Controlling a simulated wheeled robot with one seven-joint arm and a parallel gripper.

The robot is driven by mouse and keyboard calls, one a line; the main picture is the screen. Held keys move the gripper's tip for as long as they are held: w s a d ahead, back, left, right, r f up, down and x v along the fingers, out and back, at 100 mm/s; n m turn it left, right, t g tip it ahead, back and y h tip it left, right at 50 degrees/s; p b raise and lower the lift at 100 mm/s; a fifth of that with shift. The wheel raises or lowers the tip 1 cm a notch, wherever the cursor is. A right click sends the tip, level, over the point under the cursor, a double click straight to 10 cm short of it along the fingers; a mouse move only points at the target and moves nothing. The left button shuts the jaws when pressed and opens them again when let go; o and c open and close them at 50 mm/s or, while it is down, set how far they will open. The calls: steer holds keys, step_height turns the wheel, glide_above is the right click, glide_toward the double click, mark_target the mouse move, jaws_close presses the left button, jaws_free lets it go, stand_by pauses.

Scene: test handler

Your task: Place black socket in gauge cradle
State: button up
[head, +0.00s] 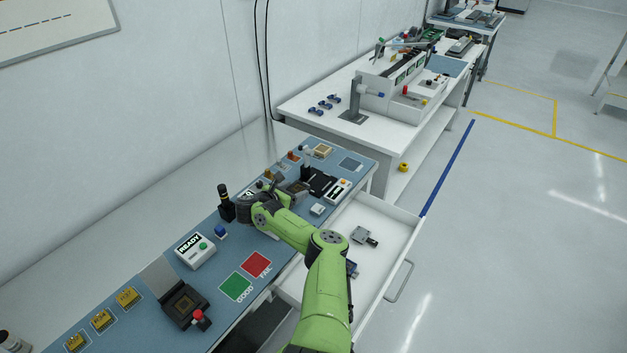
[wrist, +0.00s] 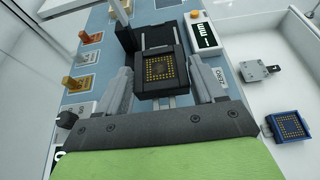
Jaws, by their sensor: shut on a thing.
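The black socket (wrist: 160,68), with a grid of gold contacts on its face, sits between the two fingers of my gripper (wrist: 163,85) in the wrist view. The fingers are closed on its sides. Just beyond it is a black fixture (wrist: 155,36) with an upright post, which looks like the gauge cradle; it also shows in the head view (head: 321,184). The socket overlaps the fixture's near edge in the wrist view, and I cannot tell whether they touch.
A white device with a display (wrist: 203,34) stands right of the fixture. Orange and amber parts (wrist: 85,57) lie on pads to the left. An open drawer (head: 385,225) at right holds a blue socket (wrist: 288,126) and a grey metal part (wrist: 258,70). Green and red pads (head: 236,287) lie nearer.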

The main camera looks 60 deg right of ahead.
steer(key=b, duration=0.4)
glide_above(315, 186)
steer(key=shift+a+f, duration=0.15)
steer(key=shift+a, duration=0.1)
steer(key=shift+d+f+b, duration=0.2)
steer(key=shift+f+b, duration=0.25)
steer(key=shift+f, duration=1.25)
steer(key=shift+f+b, duration=0.3)
steer(key=shift+f, duration=0.15)
steer(key=o, duration=0.9)
steer(key=shift+o, duration=0.3)
